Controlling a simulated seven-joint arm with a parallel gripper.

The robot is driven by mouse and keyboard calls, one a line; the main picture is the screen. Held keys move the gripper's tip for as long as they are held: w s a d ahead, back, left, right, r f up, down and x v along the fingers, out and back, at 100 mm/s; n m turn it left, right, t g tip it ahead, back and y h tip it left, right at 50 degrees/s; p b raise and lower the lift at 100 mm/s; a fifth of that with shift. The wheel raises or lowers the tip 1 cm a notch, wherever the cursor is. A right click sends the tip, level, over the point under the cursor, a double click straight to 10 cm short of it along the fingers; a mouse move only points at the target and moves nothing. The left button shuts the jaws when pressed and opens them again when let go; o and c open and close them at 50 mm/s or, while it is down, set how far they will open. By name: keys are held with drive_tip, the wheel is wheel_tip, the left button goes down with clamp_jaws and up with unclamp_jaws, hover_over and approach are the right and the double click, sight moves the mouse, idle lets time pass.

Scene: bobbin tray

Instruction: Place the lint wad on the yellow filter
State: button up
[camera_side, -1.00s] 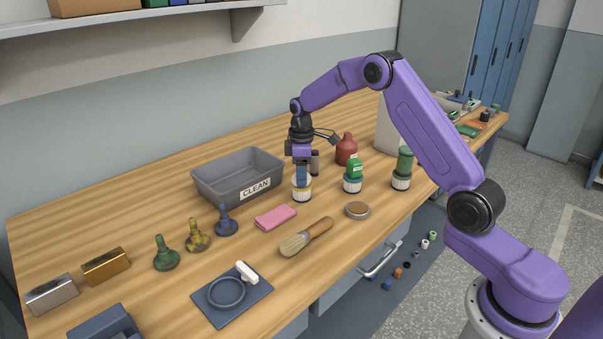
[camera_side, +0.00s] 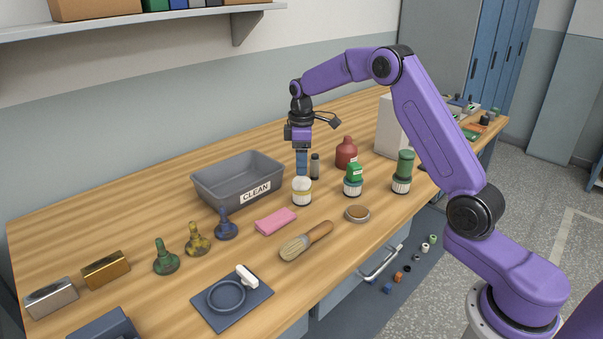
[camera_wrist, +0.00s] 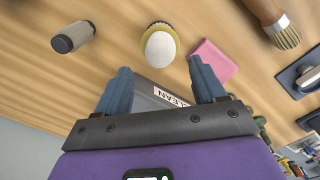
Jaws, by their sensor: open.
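The yellow filter (camera_side: 302,198), a pleated white cartridge with a yellow band, stands upright on the bench. The lint wad (camera_side: 302,183), a pale rounded lump, rests on top of it. In the wrist view, the wad (camera_wrist: 160,49) covers most of the filter's top, with the yellow rim (camera_wrist: 146,37) showing around it. My gripper (camera_side: 302,174) is just above the wad, pointing down. In the wrist view, my gripper (camera_wrist: 160,66) has its two blue fingers spread with nothing between them.
A grey bin marked CLEAN (camera_side: 237,178) is behind left. A small dark-capped cylinder (camera_side: 315,167) stands close behind the filter. Two green-topped filters (camera_side: 352,187) (camera_side: 401,185) are to the right. A pink cloth (camera_side: 276,221), brush (camera_side: 306,241) and round tin (camera_side: 357,213) lie in front.

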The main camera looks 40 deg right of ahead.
sight(302, 178)
wheel_tip(302, 178, up, 6)
drive_tip(key=s+a+r+n, duration=0.2)
drive_tip(key=s+a+r, duration=0.1)
drive_tip(key=s+a, duration=1.4)
drive_tip(key=s+d+f, duration=0.2)
drive_tip(key=s, duration=1.1)
drive_tip(key=s+d+f+n, duration=0.1)
drive_tip(key=s+d+f, duration=0.1)
drive_tip(key=s, duration=1)
drive_tip(key=shift+s+d+f+n+y, duration=0.2)
drive_tip(key=shift+s+d+n+y, duration=0.1)
drive_tip(key=shift+s+d, duration=0.1)
drive_tip(key=shift+w, duration=0.1)
